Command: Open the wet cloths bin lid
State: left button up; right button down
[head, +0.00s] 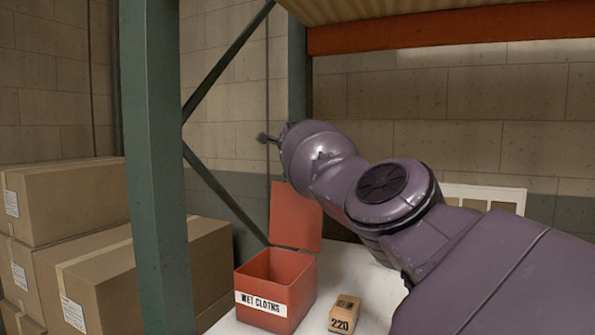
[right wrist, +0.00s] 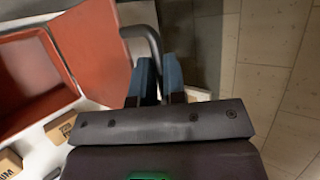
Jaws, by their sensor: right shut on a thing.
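The red wet cloths bin (head: 285,268) stands on a white surface with a "WET CLOTHS" label on its front. Its red lid (head: 296,217) is raised, roughly upright at the bin's back, and the inside of the bin shows. In the right wrist view the open bin (right wrist: 28,75) is at the left, and the lid (right wrist: 92,48) is beside my fingers. My left gripper is not in view.
A small tan block marked "220" (head: 343,314) stands just right of the bin. A green rack post (head: 158,170) rises left of the bin. Cardboard boxes (head: 65,205) are stacked beyond it. An orange beam (head: 450,27) crosses above my arm.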

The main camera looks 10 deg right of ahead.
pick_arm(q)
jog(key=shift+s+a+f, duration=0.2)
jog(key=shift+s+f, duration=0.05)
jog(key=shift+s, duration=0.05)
pick_arm(e)
jog(key=shift+a+f, duration=0.2)
jog(key=shift+f, duration=0.4)
jog(key=c, duration=1.2)
grip_release()
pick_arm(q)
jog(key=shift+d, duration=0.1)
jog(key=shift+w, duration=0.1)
